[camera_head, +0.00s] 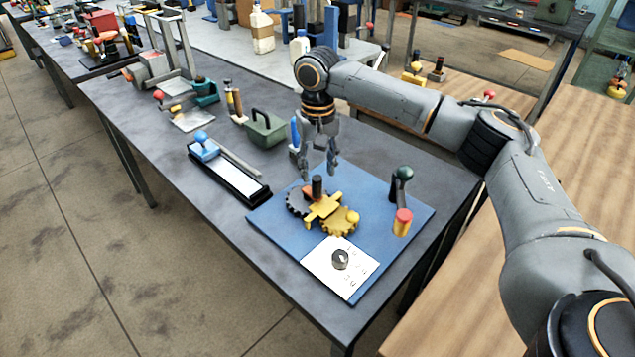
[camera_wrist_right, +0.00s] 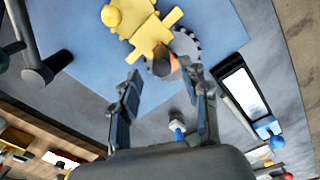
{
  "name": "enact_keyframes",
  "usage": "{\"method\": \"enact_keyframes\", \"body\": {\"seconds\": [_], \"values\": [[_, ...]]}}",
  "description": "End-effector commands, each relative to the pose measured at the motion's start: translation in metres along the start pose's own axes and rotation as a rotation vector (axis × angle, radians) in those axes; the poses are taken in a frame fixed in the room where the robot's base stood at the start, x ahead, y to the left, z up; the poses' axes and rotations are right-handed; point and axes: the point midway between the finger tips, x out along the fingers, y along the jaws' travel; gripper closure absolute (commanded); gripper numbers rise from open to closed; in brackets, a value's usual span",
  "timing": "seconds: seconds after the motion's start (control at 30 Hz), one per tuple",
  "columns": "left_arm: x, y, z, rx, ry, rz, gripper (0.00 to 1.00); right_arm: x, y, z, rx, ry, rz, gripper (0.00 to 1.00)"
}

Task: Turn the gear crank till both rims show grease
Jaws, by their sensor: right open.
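The gear set lies on a blue mat (camera_head: 268,229). It has a yellow gear (camera_head: 337,222) with a yellow knob (camera_head: 353,216), a dark toothed gear (camera_head: 294,203) and a yellow bracket (camera_head: 322,208) with a dark upright post (camera_head: 317,187). My right gripper (camera_head: 319,172) points down, open and empty, just behind and above the post. The right wrist view shows the bracket (camera_wrist_right: 150,38), the dark gear (camera_wrist_right: 187,44) and the post (camera_wrist_right: 161,67) beyond my spread fingers (camera_wrist_right: 165,82). I cannot make out grease on the rims. My left gripper is not in view.
A white card (camera_head: 345,283) with a dark round piece (camera_head: 340,259) lies at the mat's front. A red-topped yellow cylinder (camera_head: 402,224) and a green-knobbed dark stand (camera_head: 402,178) are on the right. A black tray (camera_head: 239,182), green box (camera_head: 266,129) and blue-handled tool (camera_head: 295,134) stand behind.

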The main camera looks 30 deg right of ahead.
Motion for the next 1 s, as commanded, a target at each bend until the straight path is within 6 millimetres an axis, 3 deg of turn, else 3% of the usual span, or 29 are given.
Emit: {"method": "enact_keyframes", "body": {"seconds": [0.2,0.27,0.7,0.9,0.93,1.0], "values": [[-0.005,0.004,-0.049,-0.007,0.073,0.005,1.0,0.037,0.0,0.0,-0.002,-0.001,0.001,0.54],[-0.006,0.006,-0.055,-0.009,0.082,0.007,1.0,0.044,-0.001,0.0,-0.002,0.0,0.0,0.54],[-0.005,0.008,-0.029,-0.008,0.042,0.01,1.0,0.055,-0.001,0.0,-0.003,0.002,0.0,0.54],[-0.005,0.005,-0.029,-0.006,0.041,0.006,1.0,0.055,-0.001,0.0,-0.002,0.002,0.0,0.95],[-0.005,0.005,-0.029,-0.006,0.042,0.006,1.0,0.055,-0.001,0.0,-0.002,0.002,-0.001,1.0],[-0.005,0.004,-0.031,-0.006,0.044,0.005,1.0,0.055,-0.001,0.0,-0.002,0.002,-0.001,1.0]]}}
